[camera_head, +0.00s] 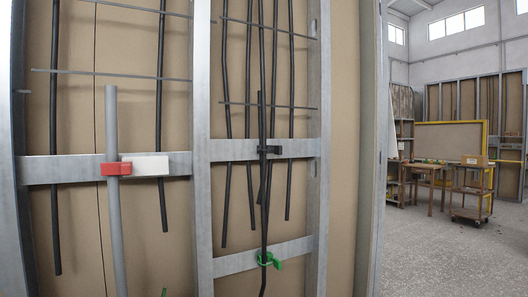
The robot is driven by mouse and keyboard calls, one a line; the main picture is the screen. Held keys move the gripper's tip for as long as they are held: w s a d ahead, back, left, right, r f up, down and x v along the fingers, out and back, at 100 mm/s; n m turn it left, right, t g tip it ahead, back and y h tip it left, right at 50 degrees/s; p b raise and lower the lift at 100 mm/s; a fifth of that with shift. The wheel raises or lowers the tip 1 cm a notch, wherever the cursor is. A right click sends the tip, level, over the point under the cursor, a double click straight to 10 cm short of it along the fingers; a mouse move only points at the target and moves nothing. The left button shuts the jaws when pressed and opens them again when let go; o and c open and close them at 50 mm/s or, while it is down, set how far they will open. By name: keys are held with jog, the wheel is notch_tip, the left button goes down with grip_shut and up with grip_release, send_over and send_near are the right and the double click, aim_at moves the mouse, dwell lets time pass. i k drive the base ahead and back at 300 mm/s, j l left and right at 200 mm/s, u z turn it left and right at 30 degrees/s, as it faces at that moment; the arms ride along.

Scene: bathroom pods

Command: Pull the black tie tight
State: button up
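The black tie (270,149) sits on the right-hand upper metal crossbar (231,149), around or against a dark cable. Its head sticks out to the right. I cannot tell how loose it is. The long dark cable (263,210) runs down past it to a green tie (269,260) on the lower crossbar (232,264). My gripper is not in view.
A grey pipe (114,230) stands at the left with a red clamp (115,169) and a white block (150,165) on a crossbar. Other dark cables hang behind thin rods. Metal studs (202,200) frame the bays. Open floor (420,250), a table and a cart (471,200) are at the right.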

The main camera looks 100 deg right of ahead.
aim_at(278, 150)
jog(key=k+l+z, duration=0.15)
jog(key=z, duration=0.25)
jog(key=k+l+z, duration=0.25)
jog(key=z, duration=0.15)
jog(key=k+l+z, duration=0.4)
jog(key=i+j, duration=0.1)
